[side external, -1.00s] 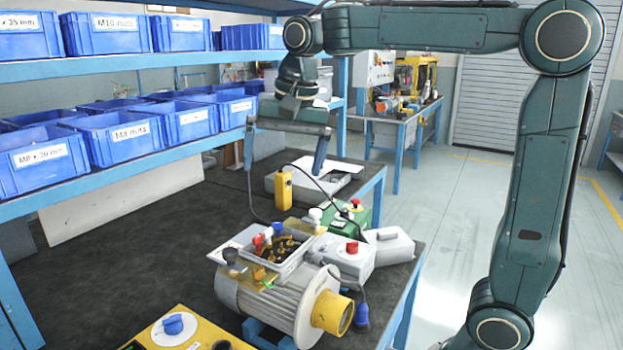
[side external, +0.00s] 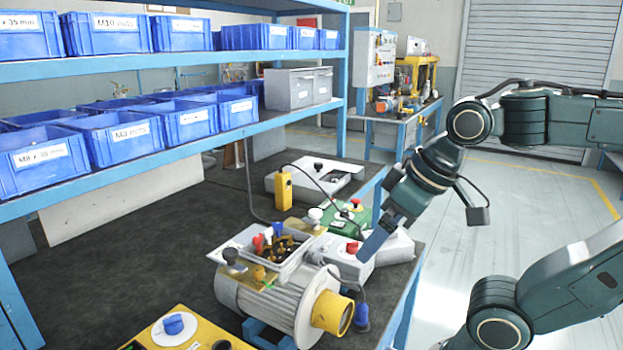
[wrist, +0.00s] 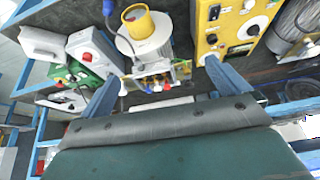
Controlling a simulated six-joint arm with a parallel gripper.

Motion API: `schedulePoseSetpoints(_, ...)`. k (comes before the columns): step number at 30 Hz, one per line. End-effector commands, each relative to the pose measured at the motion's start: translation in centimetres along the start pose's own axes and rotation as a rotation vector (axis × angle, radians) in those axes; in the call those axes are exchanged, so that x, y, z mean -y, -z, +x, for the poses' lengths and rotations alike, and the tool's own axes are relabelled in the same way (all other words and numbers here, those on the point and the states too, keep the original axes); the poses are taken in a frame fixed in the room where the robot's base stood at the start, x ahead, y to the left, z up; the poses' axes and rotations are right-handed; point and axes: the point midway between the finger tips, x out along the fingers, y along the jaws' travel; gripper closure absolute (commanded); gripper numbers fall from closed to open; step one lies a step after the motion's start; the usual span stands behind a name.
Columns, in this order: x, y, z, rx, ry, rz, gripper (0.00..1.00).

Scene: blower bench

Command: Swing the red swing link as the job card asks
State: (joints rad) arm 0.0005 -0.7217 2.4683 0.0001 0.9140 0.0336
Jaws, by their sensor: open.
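The red swing link (side external: 258,243) appears as a small red piece in the open terminal box (side external: 243,258) on top of the grey motor (side external: 275,300). A blue piece (side external: 277,229) and brass-coloured parts (side external: 285,246) sit beside it. My gripper (side external: 372,245) is tilted down at the right of the motor, apart from the red link. In the wrist view my gripper's two fingers (wrist: 162,70) are spread with nothing between them; the terminal box (wrist: 155,80) lies beyond them, its red link too small to tell surely. I cannot make out a job card.
A grey box with a red button (side external: 345,262) and a green box (side external: 350,214) stand behind the motor. A yellow panel (side external: 190,335) is in front. A yellow pendant (side external: 284,188) and cable stand farther back. Blue shelves with bins (side external: 120,135) rise at left; the dark bench middle is clear.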

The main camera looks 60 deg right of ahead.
Motion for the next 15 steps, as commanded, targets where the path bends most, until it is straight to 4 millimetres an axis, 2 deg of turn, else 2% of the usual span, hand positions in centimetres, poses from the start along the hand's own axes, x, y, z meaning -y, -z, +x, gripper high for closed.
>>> schedulePoseSetpoints(6,0.0,-0.9,0.3,-0.011,0.001,-0.037,0.0)
schedulePoseSetpoints(8,0.0,-0.9,0.3,-0.011,0.001,-0.038,0.1)
schedulePoseSetpoints(15,0.0,0.1,0.0,0.006,0.0,-0.083,0.57)
